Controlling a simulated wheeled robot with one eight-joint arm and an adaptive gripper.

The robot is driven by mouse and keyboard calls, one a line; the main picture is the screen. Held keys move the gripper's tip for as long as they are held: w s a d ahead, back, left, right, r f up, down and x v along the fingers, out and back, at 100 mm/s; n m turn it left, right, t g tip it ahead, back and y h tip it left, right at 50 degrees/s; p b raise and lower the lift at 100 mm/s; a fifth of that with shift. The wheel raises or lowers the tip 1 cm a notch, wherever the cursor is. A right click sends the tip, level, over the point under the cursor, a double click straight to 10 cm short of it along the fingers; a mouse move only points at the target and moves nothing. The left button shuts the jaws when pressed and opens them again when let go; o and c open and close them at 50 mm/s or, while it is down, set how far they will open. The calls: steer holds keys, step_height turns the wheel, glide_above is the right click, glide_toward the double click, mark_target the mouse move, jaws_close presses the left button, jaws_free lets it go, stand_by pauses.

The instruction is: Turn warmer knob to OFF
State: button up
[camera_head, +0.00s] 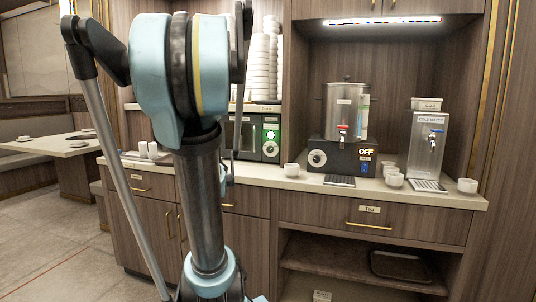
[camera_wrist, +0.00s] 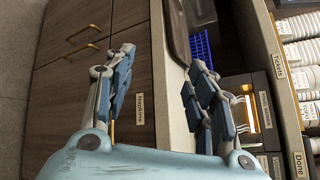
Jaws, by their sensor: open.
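My gripper (camera_wrist: 163,68) shows in the wrist view with its two blue-grey fingers spread apart and nothing between them. It is over a drawer front and the counter edge, and neither knob shows in that view. In the head view, a black unit (camera_head: 343,155) under a steel urn has a round white-ringed knob (camera_head: 317,157) and a display reading OFF. To its left, a dark glass-fronted appliance (camera_head: 246,137) has a lit green light (camera_head: 271,135) and a round knob (camera_head: 270,151) below it. The labels are too small to tell which one is the warmer.
A steel urn (camera_head: 345,112) stands on the black unit, with a cold water dispenser (camera_head: 427,142) to the right. White cups (camera_head: 393,179) stand on the counter (camera_head: 300,183). The wrist view shows a blue basket (camera_wrist: 201,48) and stacked white cups (camera_wrist: 301,52). My arm hides part of the counter.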

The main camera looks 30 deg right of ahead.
steer(key=w+d+r+m+t+h, duration=0.1)
steer(key=d+r+m+h, duration=0.15)
steer(key=d+m, duration=0.4)
steer(key=w+d+r+m+h, duration=0.1)
steer(key=w+d+m+h, duration=0.1)
steer(key=d+m+h, duration=0.35)
steer(key=m+g+h, duration=0.3)
steer(key=m+h, duration=0.2)
steer(key=m, duration=0.8)
glide_toward(269, 150)
steer(key=x, duration=0.9)
steer(key=shift+s, duration=0.1)
steer(key=c, duration=1.1)
